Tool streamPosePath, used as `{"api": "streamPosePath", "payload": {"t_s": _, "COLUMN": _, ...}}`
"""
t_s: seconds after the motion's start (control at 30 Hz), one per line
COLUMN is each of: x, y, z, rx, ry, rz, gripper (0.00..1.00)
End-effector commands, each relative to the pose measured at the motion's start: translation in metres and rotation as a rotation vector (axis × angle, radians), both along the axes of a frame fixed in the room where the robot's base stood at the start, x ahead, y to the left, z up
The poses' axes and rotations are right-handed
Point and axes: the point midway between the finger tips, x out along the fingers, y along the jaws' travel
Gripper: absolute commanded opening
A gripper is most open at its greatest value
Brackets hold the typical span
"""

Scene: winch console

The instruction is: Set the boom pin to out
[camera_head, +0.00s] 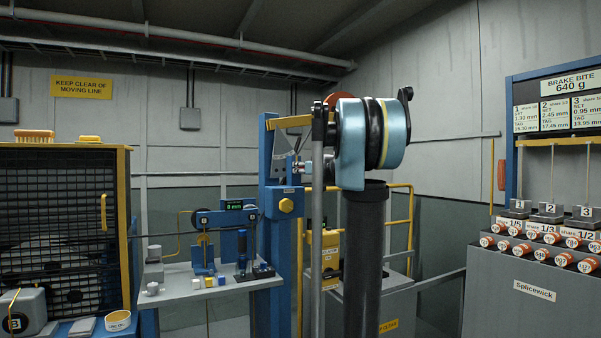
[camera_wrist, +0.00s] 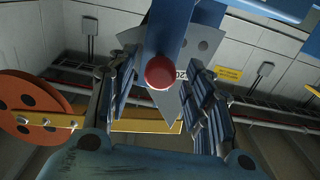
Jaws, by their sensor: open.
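A round red knob (camera_wrist: 160,72), which looks like the boom pin's end, shows in the wrist view in front of a grey pointed plate (camera_wrist: 187,78) with holes. My gripper (camera_wrist: 163,100) is open, one jointed finger on each side of the knob. I see no contact; how deep the knob sits between the fingers I cannot tell. Behind it is the blue post (camera_head: 275,222), with the yellow boom (camera_wrist: 140,120) running across. In the head view my arm hides most of the gripper and the knob. The label by the plate is partly covered and unreadable.
An orange-red wheel (camera_wrist: 32,112) is on the boom at the left of the wrist view. A side table (camera_head: 215,288) with small devices stands left of the post. A caged cabinet (camera_head: 60,230) is far left, a splicewick console (camera_head: 530,300) right. Yellow railing (camera_head: 411,225) runs behind.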

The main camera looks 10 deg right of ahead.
Motion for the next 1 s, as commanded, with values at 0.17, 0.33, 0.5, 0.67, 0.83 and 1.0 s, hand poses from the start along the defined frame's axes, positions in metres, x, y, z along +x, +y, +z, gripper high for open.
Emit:
{"api": "streamPosePath", "payload": {"t_s": 0.17, "x": 0.014, "y": 0.004, "z": 0.0, "rx": 0.0, "ry": 0.0, "rz": -0.001, "gripper": 0.47}}
{"api": "streamPosePath", "payload": {"t_s": 0.33, "x": 0.017, "y": 0.006, "z": 0.0, "rx": 0.0, "ry": 0.0, "rz": -0.001, "gripper": 0.47}}
{"api": "streamPosePath", "payload": {"t_s": 0.5, "x": 0.018, "y": 0.006, "z": 0.0, "rx": 0.0, "ry": 0.0, "rz": -0.001, "gripper": 0.47}}
{"api": "streamPosePath", "payload": {"t_s": 0.67, "x": 0.018, "y": 0.005, "z": 0.0, "rx": 0.0, "ry": 0.0, "rz": -0.001, "gripper": 0.24}}
{"api": "streamPosePath", "payload": {"t_s": 0.83, "x": 0.018, "y": 0.005, "z": 0.0, "rx": 0.0, "ry": 0.0, "rz": -0.001, "gripper": 0.0}}
{"api": "streamPosePath", "payload": {"t_s": 1.0, "x": 0.015, "y": 0.004, "z": 0.0, "rx": 0.0, "ry": 0.0, "rz": -0.001, "gripper": 0.0}}
